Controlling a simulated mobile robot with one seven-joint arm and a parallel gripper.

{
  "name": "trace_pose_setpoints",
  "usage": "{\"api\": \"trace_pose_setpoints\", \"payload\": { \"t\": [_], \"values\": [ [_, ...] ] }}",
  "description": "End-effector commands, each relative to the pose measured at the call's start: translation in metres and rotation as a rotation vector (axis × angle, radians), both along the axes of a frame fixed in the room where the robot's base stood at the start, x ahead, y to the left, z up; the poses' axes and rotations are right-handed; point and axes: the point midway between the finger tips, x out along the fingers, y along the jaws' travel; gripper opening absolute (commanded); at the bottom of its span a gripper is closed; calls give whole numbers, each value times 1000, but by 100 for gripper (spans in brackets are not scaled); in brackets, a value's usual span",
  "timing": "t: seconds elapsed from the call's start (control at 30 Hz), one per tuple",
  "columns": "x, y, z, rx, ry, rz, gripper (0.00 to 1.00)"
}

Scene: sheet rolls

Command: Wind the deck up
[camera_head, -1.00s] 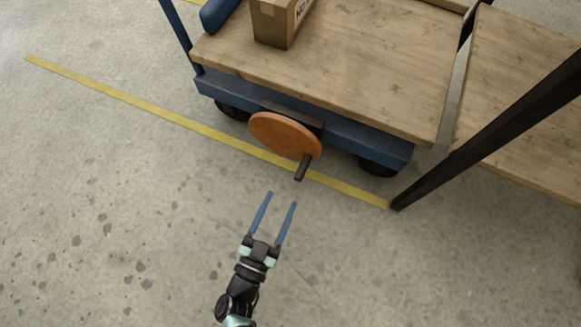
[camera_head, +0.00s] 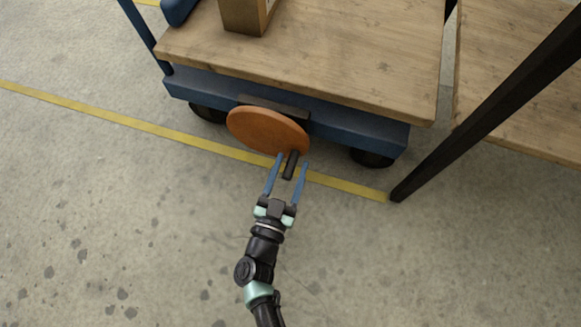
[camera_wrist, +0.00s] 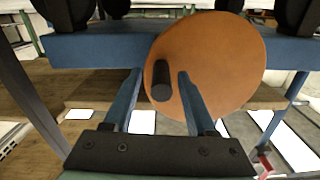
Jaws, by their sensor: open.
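The cart's wooden deck (camera_head: 330,62) rests on a blue frame (camera_head: 347,126) with dark wheels. An orange round crank wheel (camera_head: 267,131) is on the frame's near side, with a dark handle (camera_head: 290,166) sticking out near its lower right edge. In the wrist view the wheel (camera_wrist: 225,62) and the handle (camera_wrist: 162,80) show close up. My gripper (camera_head: 290,162) is open, its two blue fingers on either side of the handle. In the wrist view the handle appears between the fingertips (camera_wrist: 160,73); I cannot tell whether either finger touches it.
A cardboard box (camera_head: 244,14) stands on the deck. To the right are another wooden surface (camera_head: 515,90) and a dark slanted post (camera_head: 480,110). A yellow floor line (camera_head: 130,122) runs past the cart. The concrete floor in front is clear.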

Motion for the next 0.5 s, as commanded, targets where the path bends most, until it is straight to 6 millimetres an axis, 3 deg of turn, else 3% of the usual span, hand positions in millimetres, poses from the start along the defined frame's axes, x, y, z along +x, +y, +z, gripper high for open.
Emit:
{"api": "trace_pose_setpoints", "payload": {
  "t": [0.33, 0.5],
  "values": [
    [5, -1, 1, 0, -1, 0, 57],
    [5, -1, 1, 0, -1, 0, 28]
  ]
}}
